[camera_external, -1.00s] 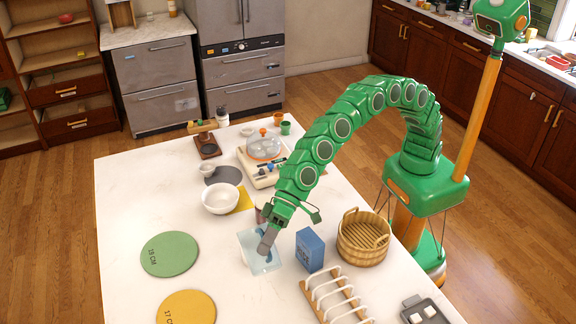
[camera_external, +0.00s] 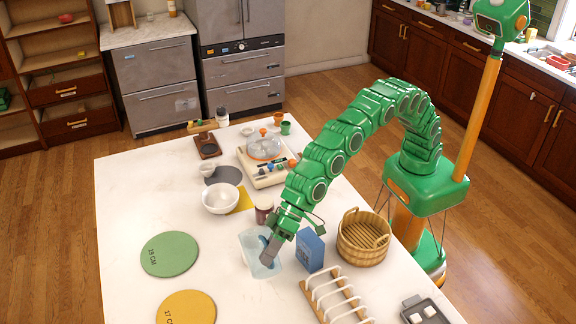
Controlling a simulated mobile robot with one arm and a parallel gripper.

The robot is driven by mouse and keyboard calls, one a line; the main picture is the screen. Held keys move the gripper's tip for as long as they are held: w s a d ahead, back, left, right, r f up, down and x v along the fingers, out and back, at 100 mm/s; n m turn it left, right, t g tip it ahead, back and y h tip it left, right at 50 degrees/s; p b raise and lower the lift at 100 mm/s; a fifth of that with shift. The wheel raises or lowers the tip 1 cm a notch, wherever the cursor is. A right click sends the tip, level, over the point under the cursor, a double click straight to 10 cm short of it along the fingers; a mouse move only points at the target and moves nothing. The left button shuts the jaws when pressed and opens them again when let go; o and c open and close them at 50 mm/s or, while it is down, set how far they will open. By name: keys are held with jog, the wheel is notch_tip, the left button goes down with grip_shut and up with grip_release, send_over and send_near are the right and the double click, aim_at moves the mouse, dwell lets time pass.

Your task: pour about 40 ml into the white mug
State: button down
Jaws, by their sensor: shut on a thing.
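A small white cup (camera_external: 207,170) stands by the dark grey mat at the back left of the white table. Another small white vessel (camera_external: 247,131) stands farther back; I cannot tell which is the white mug. My gripper (camera_external: 269,254) points down over the pale blue, see-through tray (camera_external: 252,240) near the table's middle. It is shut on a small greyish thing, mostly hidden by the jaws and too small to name. I cannot tell whether that thing touches the tray. No pouring stream shows.
A dark jar (camera_external: 264,213) stands just behind my gripper, and a blue box (camera_external: 310,250) close to its right. A white bowl (camera_external: 220,199), wicker basket (camera_external: 363,238) and white rack (camera_external: 335,296) stand around. The left front holds flat green (camera_external: 169,255) and yellow discs (camera_external: 187,307).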

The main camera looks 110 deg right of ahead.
jog(key=a+f+n+h+b, duration=0.2)
jog(key=a+f+h, duration=0.3)
jog(key=f, duration=0.5)
jog(key=shift+n+h+b, duration=0.3)
jog(key=shift+h+b, duration=0.2)
jog(key=shift+b, duration=0.25)
dwell(0.4)
jog(key=shift+s+a+f+h, duration=0.1)
jog(key=shift+f+h, duration=0.05)
jog(key=shift+h, duration=0.15)
